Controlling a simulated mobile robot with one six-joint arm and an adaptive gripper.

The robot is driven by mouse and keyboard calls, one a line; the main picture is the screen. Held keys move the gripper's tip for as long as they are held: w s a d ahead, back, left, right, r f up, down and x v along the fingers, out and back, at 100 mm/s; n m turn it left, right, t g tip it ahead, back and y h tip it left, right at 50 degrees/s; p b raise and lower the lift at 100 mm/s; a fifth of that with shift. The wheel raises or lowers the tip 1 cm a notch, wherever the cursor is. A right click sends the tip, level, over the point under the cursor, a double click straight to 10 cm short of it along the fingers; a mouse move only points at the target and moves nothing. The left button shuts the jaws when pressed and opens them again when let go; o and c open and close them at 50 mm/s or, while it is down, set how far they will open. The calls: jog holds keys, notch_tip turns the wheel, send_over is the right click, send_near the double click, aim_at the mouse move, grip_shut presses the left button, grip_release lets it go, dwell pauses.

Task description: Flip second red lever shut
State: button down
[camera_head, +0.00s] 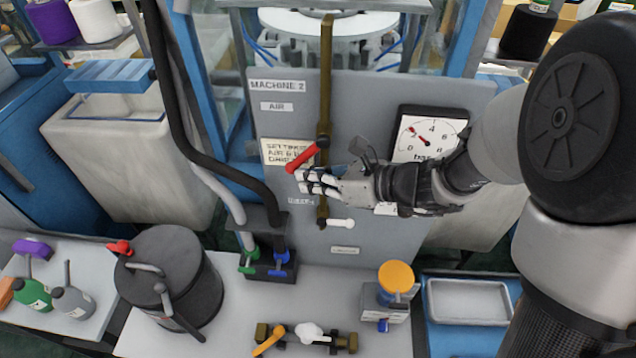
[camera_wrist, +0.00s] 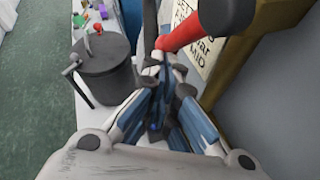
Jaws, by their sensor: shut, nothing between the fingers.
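A red lever (camera_head: 302,159) is on a brass vertical pipe (camera_head: 325,90) on the grey panel labelled MACHINE 2, AIR. It slants from its dark pivot on the pipe down to the left. In the wrist view the red lever (camera_wrist: 180,32) crosses above the fingertips, with its dark pivot at the upper right. My gripper (camera_head: 303,181) is shut and empty just below the lever's free end. In the wrist view my gripper (camera_wrist: 168,75) has its fingertips close under the lever; I cannot tell whether they touch it.
A white lever (camera_head: 340,223) is lower on the same pipe. A pressure gauge (camera_head: 430,139) is right of my gripper. Green and blue valves (camera_head: 265,262) stand below the panel.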

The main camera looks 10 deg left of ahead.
aim_at(287, 168)
jog(key=a+y+b, duration=0.1)
jog(key=y, duration=0.1)
jog(key=a+r+m+y+b, duration=0.1)
jog(key=y+b, duration=0.1)
jog(key=a+r+m+t+y+b, duration=0.1)
jog(key=a+b, duration=0.1)
jog(key=shift+s+y, duration=0.15)
jog(key=shift+y, duration=0.25)
jog(key=shift+a+r, duration=0.25)
jog(key=shift+r, duration=0.2)
jog(key=shift+a+r+p, duration=0.45)
jog(key=shift+r+p, duration=0.2)
jog(key=shift+p, duration=0.35)
jog(key=shift+r, duration=0.1)
